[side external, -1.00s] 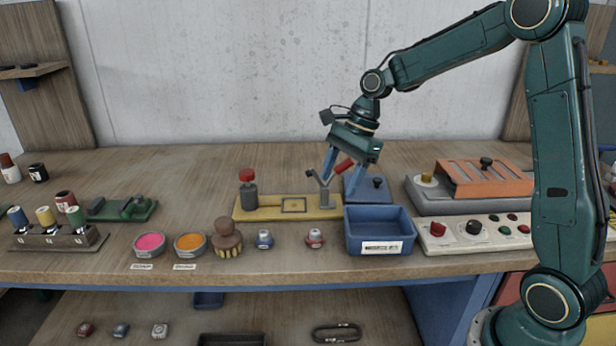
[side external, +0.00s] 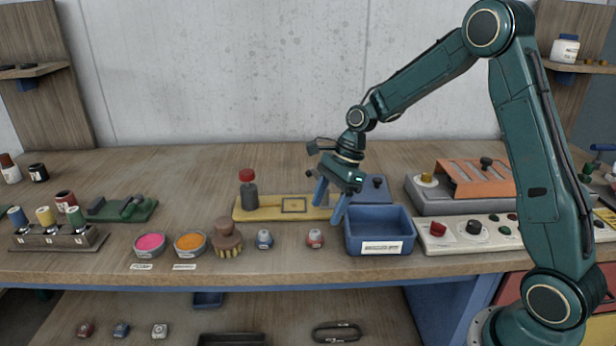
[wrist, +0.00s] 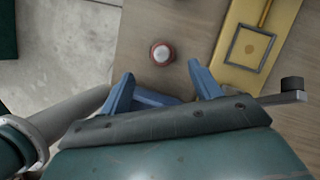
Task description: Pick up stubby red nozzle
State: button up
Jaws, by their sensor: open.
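The stubby red nozzle (side external: 315,238) stands near the front of the bench, a small red piece with a pale top. It also shows in the wrist view (wrist: 162,53), just beyond the fingertips and roughly centred between them. My gripper (side external: 328,213) is open and empty, its blue fingers pointing down above and behind the nozzle. In the wrist view the two fingers (wrist: 161,72) are spread apart and do not touch the nozzle.
The blue bin (side external: 379,247) stands close on the nozzle's right. A stubby blue nozzle (side external: 264,239) and a brush (side external: 228,240) are to its left. The yellow fixture plate (side external: 270,213) lies behind, partly hidden by my gripper. Bare bench separates the two nozzles.

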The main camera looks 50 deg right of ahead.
aim_at(315, 232)
jog(key=shift+x, duration=1.35)
jog(key=shift+x, duration=2.55)
jog(key=shift+w, duration=0.15)
jog(key=c, duration=1.1)
jog(key=shift+r, duration=0.15)
notch_tip(315, 232, up, 20)
jog(key=shift+f, duration=0.1)
